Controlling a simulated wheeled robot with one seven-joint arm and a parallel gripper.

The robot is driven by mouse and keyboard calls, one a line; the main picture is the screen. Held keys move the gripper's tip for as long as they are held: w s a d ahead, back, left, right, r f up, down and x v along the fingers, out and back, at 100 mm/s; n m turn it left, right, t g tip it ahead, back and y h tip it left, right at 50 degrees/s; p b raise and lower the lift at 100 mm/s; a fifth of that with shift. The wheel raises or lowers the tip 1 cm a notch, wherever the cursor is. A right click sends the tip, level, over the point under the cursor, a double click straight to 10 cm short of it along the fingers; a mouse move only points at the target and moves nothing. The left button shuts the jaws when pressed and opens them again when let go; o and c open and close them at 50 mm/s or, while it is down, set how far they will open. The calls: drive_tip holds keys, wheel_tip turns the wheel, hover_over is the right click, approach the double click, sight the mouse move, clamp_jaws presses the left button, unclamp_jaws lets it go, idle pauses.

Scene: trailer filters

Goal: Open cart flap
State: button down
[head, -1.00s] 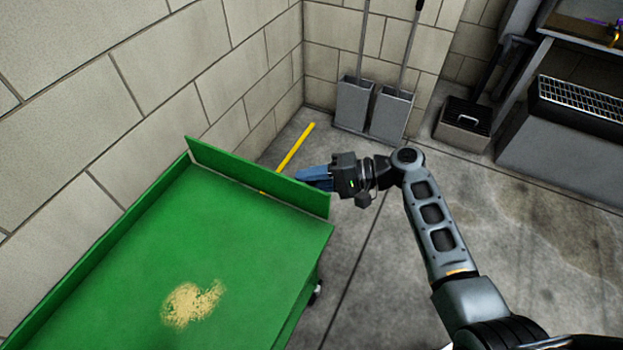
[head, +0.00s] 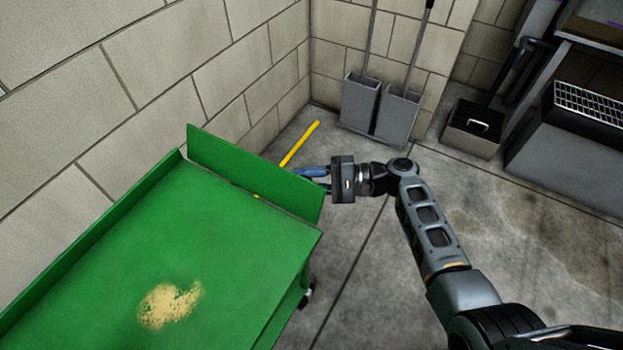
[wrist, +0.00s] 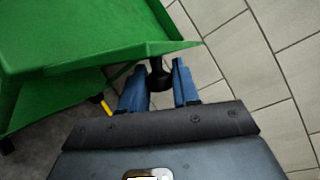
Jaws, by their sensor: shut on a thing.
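The green cart (head: 215,250) stands at the left in the head view, with a sandy patch (head: 168,305) on its flat bed. Its flap (head: 250,172) is a green panel standing up along the cart's far end. The cart also shows at the upper left of the wrist view (wrist: 85,35). My gripper (head: 302,172), with blue fingers, is at the flap's outer side, near its right part. In the wrist view, my gripper (wrist: 159,72) is shut on a black knob-like part (wrist: 158,76) beside the flap's edge. The flap hides part of the fingers in the head view.
A block wall (head: 150,90) runs close along the cart's left side. A yellow bar (head: 300,143) lies on the floor beyond the flap. Two grey long-handled dustpans (head: 380,105) stand in the corner. The floor right of the cart is open.

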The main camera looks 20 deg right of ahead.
wheel_tip(320, 180, down, 6)
drive_tip(key=w+d+m+t+y+b, duration=0.1)
drive_tip(key=m+t+y+b, duration=0.1)
drive_tip(key=m+b, duration=0.3)
drive_tip(key=shift+d+m+t+y, duration=0.4)
drive_tip(key=shift+m+y, duration=0.3)
drive_tip(key=shift+m, duration=1.1)
drive_tip(key=c, duration=0.9)
unclamp_jaws()
drive_tip(key=shift+a+r, duration=0.1)
drive_tip(key=shift+c, duration=0.2)
drive_tip(key=b+v, duration=0.1)
drive_tip(key=v, duration=0.6)
drive_tip(key=shift+s+d, duration=0.15)
drive_tip(key=shift+d, duration=0.2)
